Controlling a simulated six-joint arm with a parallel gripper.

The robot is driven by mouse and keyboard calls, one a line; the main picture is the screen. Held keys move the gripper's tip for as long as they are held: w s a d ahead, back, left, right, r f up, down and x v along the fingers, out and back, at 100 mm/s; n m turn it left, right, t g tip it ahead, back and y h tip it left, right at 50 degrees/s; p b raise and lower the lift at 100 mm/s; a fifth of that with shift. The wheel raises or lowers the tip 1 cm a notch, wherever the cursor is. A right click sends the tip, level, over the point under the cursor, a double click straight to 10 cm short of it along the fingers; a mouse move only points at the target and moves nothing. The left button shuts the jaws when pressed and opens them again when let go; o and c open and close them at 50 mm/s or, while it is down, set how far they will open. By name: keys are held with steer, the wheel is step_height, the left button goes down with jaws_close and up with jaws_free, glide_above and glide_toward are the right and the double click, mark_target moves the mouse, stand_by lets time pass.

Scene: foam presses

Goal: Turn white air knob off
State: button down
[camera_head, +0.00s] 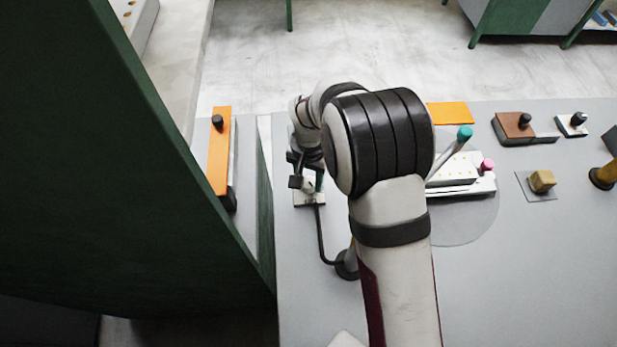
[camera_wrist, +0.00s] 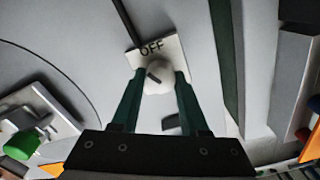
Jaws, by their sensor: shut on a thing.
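The white air knob (camera_wrist: 161,82) is round, with a short dark mark on its face. It sits on a pale plate (camera_wrist: 172,46) lettered OFF in the wrist view. The dark mark lies on the knob's left part, below the lettering. My gripper (camera_wrist: 160,74) has its two green fingers on either side of the knob, shut on it. In the head view my gripper (camera_head: 308,184) is down at the plate (camera_head: 309,200), left of my arm. The knob itself is hard to make out there.
A white device (camera_head: 458,176) with a teal-tipped lever (camera_head: 464,133) and a pink knob (camera_head: 487,164) stands right of my arm. A dark hose (camera_head: 321,238) runs from the plate. An orange panel (camera_head: 219,150) and a large green wall (camera_head: 120,170) lie left.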

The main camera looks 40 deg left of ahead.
mark_target(309, 181)
steer(key=m, duration=0.5)
steer(key=shift+m, duration=0.4)
stand_by(0.4)
steer(key=shift+c, duration=2.1)
jaws_free()
step_height(309, 181, up, 16)
